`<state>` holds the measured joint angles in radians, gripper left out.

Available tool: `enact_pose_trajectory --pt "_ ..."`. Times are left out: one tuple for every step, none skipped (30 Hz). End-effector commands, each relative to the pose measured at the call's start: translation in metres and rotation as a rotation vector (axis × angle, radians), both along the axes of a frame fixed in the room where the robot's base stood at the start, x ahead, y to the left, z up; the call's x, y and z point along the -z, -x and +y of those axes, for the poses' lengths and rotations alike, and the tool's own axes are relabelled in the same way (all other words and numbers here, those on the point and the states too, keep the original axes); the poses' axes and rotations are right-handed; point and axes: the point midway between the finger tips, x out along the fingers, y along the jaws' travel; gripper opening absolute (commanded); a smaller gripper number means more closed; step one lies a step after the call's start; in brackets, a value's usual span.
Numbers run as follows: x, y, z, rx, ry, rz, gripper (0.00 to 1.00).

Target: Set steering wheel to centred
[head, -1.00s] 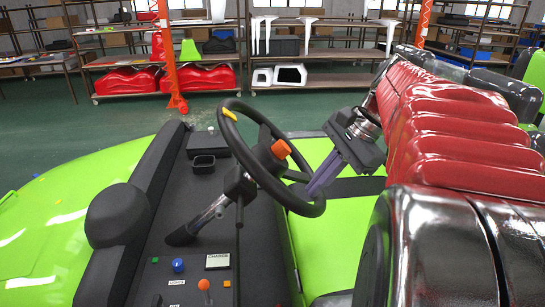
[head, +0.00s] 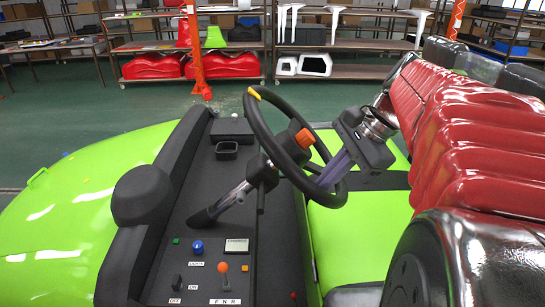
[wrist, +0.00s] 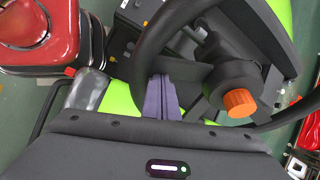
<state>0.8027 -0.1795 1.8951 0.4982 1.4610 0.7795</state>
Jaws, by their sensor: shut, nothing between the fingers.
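The black steering wheel (head: 250,125) stands tilted on a column with a grey shaft (head: 235,193). It has a yellow mark (head: 254,93) high on its rim and an orange knob-like part (head: 305,137) by its hub. My gripper (head: 325,182) has its purple-grey fingers shut, with nothing held, at the lower right of the rim. In the wrist view, the fingers (wrist: 163,90) point toward the rim (wrist: 152,50), with the orange part (wrist: 240,102) to their right. I cannot tell whether the fingers touch the rim.
The dark dashboard (head: 165,270) carries a blue knob (head: 197,247), an orange-topped lever (head: 222,268) and a small display (head: 237,245). A red padded seat (head: 450,130) fills the right side. Green body panels (head: 70,215) lie at left. Shelves (head: 345,62) stand far behind.

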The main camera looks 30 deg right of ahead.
Motion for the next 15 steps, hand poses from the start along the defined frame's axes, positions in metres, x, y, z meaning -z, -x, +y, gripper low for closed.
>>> enact_pose_trajectory --pt "-0.0030 -0.0002 0.0039 -0.002 -0.001 -0.001 0.00" --pt "-0.0037 -0.0002 0.0046 -0.001 -0.003 0.000 0.00" --pt "-0.0039 -0.0001 0.0050 -0.001 -0.003 0.000 0.00" --pt "-0.0039 -0.0001 0.0050 0.000 -0.003 0.000 0.00" --pt "-0.0038 -0.0001 0.0048 0.000 -0.003 0.000 0.00" --pt "-0.0038 0.0000 0.0048 0.000 -0.003 0.000 0.00" --pt "-0.0038 0.0000 0.0048 0.000 -0.003 0.000 0.00" --pt "-0.0038 0.0000 0.0047 0.000 -0.003 0.000 0.00" --pt "-0.0037 0.0000 0.0048 0.000 -0.003 0.000 0.00" --pt "-0.0037 0.0000 0.0048 0.000 -0.004 0.000 0.00" --pt "-0.0038 0.0000 0.0047 0.000 -0.004 0.000 0.00" --pt "-0.0040 0.0001 0.0047 0.000 -0.004 0.000 0.00" --pt "-0.0044 0.0001 0.0044 0.000 -0.004 0.000 0.00" --pt "-0.0051 0.0001 0.0041 0.000 -0.003 0.000 0.00" --pt "-0.0066 0.0003 0.0035 0.000 -0.003 -0.001 0.00"
